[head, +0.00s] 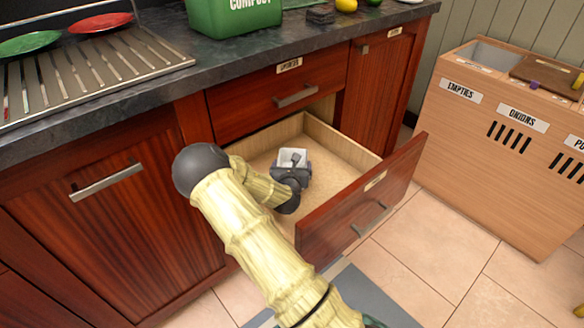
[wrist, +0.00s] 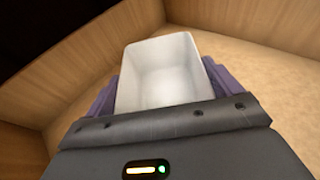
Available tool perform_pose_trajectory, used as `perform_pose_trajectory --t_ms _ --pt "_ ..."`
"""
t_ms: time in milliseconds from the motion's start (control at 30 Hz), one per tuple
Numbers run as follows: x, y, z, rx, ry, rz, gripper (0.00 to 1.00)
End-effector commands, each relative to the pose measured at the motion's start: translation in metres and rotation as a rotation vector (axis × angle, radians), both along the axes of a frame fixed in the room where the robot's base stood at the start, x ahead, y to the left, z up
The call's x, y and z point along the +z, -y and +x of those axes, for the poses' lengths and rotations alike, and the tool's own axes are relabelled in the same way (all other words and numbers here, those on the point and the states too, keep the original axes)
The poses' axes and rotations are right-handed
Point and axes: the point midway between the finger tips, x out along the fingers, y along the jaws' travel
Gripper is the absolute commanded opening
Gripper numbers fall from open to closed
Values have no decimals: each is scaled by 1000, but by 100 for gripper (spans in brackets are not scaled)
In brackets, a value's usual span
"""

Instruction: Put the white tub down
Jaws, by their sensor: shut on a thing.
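The white tub (head: 292,157) is inside the open lower drawer (head: 342,149), near its back. My gripper (head: 293,170) is shut on the tub, with its arm reaching down into the drawer. In the wrist view the tub (wrist: 165,75) is empty and open at the top, between the purple fingers of my gripper (wrist: 163,88). The drawer's wooden walls (wrist: 110,35) rise behind it. Its underside is hidden, so I cannot tell whether it touches the drawer floor.
The drawer is pulled out, with bare floor around the tub. A closed drawer (head: 280,98) is above it. A green compost bin (head: 235,15) and a dish rack (head: 85,70) with plates stand on the counter. A wooden bin unit (head: 500,140) stands at the right.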

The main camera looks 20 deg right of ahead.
Motion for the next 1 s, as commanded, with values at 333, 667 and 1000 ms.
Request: perform_pose_trajectory --t_ms 333,667,1000 --pt "-2 0 0 0 0 -1 100" --pt "3 -3 -6 0 -2 0 100" --pt "23 -28 -58 1 -5 -3 100"
